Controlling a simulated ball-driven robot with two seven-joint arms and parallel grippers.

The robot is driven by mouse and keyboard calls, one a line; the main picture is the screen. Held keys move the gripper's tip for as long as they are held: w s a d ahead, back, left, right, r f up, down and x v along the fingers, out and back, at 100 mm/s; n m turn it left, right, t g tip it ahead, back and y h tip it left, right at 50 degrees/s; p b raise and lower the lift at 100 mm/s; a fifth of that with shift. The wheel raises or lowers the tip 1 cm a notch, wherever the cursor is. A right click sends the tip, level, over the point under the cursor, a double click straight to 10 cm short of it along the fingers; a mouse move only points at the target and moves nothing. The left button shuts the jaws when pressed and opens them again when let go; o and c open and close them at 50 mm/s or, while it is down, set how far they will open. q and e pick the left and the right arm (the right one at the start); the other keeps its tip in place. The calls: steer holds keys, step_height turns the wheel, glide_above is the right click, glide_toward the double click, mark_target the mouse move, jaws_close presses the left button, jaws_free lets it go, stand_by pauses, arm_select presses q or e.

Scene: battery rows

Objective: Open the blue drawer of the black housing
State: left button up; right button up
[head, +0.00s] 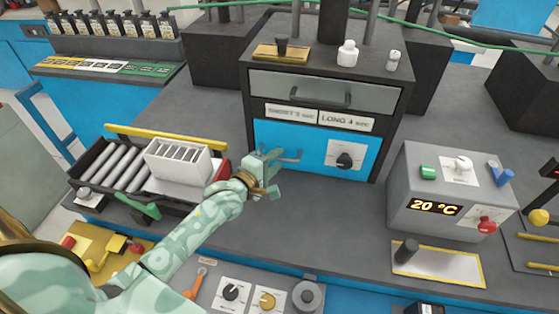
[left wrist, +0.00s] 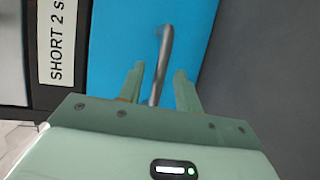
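The black housing (head: 392,125) stands at the back middle of the bench. Its blue drawer (head: 312,138) is at the bottom front, its face flush with the housing. The drawer has a metal bar handle (head: 290,157) at its left and a black knob on a white plate at its right. My left gripper (head: 268,164) is at the left end of the handle. In the left wrist view the handle (left wrist: 162,60) stands between the two open fingers (left wrist: 158,85), with a gap on each side. My right gripper is not in view.
A grey drawer (head: 325,91) with its own handle sits above the blue one. A white slotted block (head: 178,161) and a tray of rods lie left of my left arm. A grey control box (head: 440,230) stands right.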

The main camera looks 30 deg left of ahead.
arm_select(q)
steer(key=shift+x, duration=1.05)
jaws_close()
steer(key=shift+s+d, duration=0.1)
steer(key=shift+s, duration=0.2)
steer(key=s+d+p, duration=0.1)
steer(key=s+p, duration=0.2)
steer(key=s, duration=0.1)
steer(key=s+d+p, duration=0.1)
steer(key=s+p, duration=0.2)
steer(key=s, duration=0.1)
steer(key=s+d+p, duration=0.1)
steer(key=s+p, duration=0.1)
steer(key=s, duration=0.2)
steer(key=shift+s+d+r+p, duration=0.1)
steer(key=shift+s+r+p, duration=0.1)
steer(key=shift+r+p, duration=0.2)
steer(key=s+d+p, duration=0.4)
steer(key=s, duration=1.1)
steer(key=shift+s+f, duration=0.15)
steer(key=shift+f, duration=0.25)
jaws_free()
